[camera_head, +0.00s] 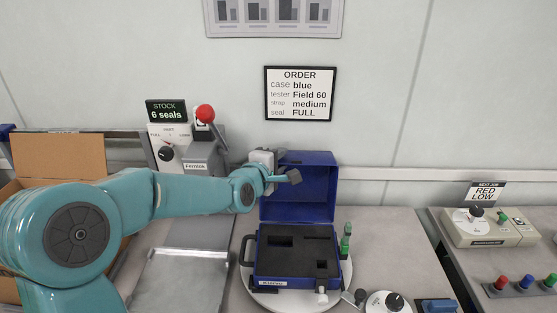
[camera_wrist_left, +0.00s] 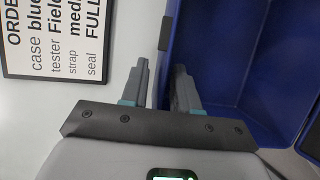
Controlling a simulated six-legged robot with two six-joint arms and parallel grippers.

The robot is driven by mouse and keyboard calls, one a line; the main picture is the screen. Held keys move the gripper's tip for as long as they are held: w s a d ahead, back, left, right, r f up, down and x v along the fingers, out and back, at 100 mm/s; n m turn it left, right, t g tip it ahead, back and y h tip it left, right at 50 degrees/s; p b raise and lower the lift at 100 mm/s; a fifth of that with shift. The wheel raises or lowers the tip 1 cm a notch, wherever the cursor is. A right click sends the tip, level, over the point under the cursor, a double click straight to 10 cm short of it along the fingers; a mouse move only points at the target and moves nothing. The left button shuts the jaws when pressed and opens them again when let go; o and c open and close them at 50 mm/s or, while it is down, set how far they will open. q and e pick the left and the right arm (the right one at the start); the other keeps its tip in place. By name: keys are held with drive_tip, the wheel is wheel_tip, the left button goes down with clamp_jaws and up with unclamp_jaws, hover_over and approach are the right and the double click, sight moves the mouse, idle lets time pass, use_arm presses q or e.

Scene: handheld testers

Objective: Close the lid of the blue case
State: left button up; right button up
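The blue case (camera_head: 257,262) stands open on a round white turntable (camera_head: 256,299). Its lid (camera_head: 312,190) stands upright behind the base, facing me. The base holds a dark foam insert with cut-outs and has a handle on its left side. My left gripper (camera_head: 291,176) is at the lid's upper left edge. In the left wrist view its two fingers (camera_wrist_left: 163,88) are apart, one on either side of the lid's side wall (camera_wrist_left: 166,32); a narrow gap shows between them. Whether they touch the wall is unclear. My right gripper is not in view.
A grey machine with a red-knobbed lever (camera_head: 205,114) stands behind my left arm, with a metal tray (camera_head: 180,285) in front. Green pieces (camera_head: 346,240) stand right of the case. A white dial unit (camera_head: 385,302) sits front right. A second bench is at far right.

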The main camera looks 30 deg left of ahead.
use_arm(q)
clamp_jaws()
idle(1.3)
